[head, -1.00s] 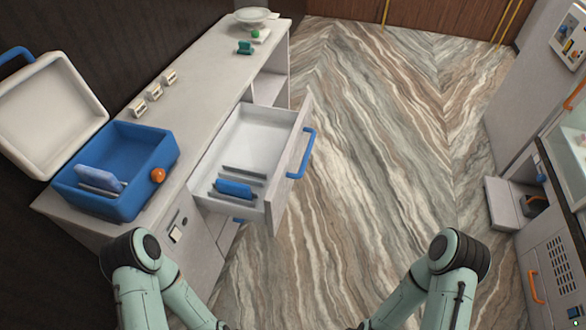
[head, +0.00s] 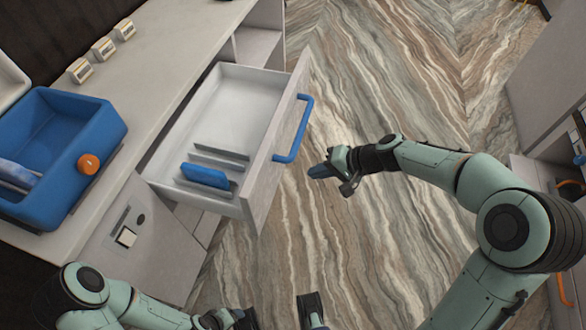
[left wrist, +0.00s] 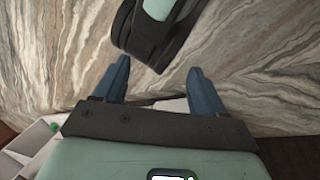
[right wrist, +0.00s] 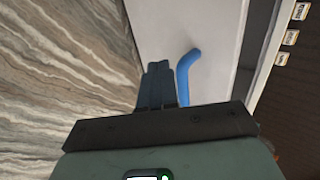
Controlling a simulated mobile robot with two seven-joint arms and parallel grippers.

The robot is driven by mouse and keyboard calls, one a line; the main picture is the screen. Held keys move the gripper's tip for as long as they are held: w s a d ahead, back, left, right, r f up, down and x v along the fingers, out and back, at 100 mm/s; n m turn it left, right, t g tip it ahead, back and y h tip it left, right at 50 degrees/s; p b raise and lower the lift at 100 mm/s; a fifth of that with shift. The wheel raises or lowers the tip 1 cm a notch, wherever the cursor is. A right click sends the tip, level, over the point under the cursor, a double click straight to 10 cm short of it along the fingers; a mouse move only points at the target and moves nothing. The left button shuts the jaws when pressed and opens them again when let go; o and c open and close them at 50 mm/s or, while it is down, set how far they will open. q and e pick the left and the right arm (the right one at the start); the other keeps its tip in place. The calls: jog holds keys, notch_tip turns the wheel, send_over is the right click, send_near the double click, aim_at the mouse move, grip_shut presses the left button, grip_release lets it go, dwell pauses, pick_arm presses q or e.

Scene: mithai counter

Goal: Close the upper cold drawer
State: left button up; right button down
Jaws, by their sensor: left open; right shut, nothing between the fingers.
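The upper cold drawer (head: 277,140) is pulled out of the counter. Its blue bar handle (head: 297,135) is on the front face. Inside, a blue block (head: 205,177) stands among grey dividers at the near end. My right gripper (head: 320,171) is shut and empty, just off the drawer front near the handle's lower end. In the right wrist view, the shut fingers (right wrist: 158,72) lie beside the handle (right wrist: 187,75); I cannot tell whether they touch.
A blue box (head: 95,125) with an orange knob (head: 89,164) stands on the counter (head: 165,60), near several small label stands (head: 103,48). The marbled floor (head: 390,240) beyond the drawer is clear. A grey cabinet (head: 550,75) is on the right.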

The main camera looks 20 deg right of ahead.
aim_at(270, 178)
jog(key=x, duration=0.3)
jog(key=r+b+x, duration=0.1)
jog(key=x, duration=0.3)
jog(key=a+b+x, duration=0.1)
jog(key=x, duration=0.3)
jog(key=shift+w+a, duration=0.25)
jog(key=shift+w, duration=0.15)
pick_arm(q)
jog(key=shift+t+y, duration=0.3)
jog(key=shift+t, duration=0.3)
jog(key=w, duration=0.1)
jog(key=w+a+f, duration=0.1)
jog(key=w+f, duration=0.1)
jog(key=shift+w+a+f, duration=0.15)
jog(key=shift+a+f, duration=0.1)
jog(key=shift+a, duration=0.15)
pick_arm(e)
jog(key=shift+w+a, duration=0.3)
jog(key=shift+a, duration=0.05)
jog(key=shift+r, duration=0.1)
